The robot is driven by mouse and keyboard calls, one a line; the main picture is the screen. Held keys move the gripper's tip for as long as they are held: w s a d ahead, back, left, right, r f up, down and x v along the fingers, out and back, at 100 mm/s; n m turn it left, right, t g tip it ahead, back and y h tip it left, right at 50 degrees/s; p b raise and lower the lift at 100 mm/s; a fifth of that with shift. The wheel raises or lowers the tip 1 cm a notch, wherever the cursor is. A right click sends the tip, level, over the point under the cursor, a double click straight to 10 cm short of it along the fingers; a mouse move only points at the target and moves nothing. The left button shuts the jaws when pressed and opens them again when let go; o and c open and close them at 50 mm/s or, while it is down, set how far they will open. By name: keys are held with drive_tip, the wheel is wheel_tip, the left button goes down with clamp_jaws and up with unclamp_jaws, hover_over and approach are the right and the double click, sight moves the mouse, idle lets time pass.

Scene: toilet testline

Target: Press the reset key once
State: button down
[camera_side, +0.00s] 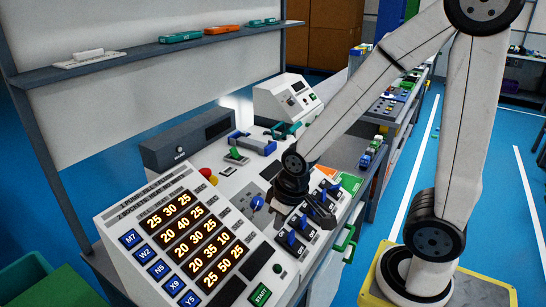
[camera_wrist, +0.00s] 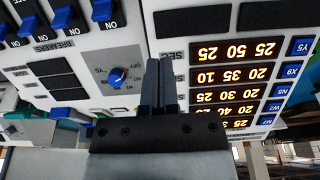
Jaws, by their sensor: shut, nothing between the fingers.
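I cannot make out a key labelled reset in either view; it may be hidden by my arm or too small to read. My gripper (camera_side: 318,212) is shut and empty above the white control panel (camera_side: 236,222), over the breaker area in the side view. In the wrist view, my gripper's dark fingers (camera_wrist: 160,72) are together in front of the panel, between the blue selector knob (camera_wrist: 117,76) and the lit number displays (camera_wrist: 235,75). A green START key (camera_side: 261,295) is at the panel's near edge, with a dark round button (camera_side: 278,268) nearby.
Blue breaker switches (camera_side: 297,238) stand up in rows close to my gripper. A shelf (camera_side: 150,52) runs above the panel's rear. Blue label keys (camera_side: 145,254) line the displays.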

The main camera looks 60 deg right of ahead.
wheel_tip(320, 180, up, 7)
drive_tip(key=m+t+y, duration=0.2)
drive_tip(key=m+t, duration=0.4)
drive_tip(key=m, duration=1.9)
hover_over(231, 170)
drive_tip(key=shift+f, duration=0.1)
drive_tip(key=shift+f, duration=0.2)
drive_tip(key=shift+f, duration=4.2)
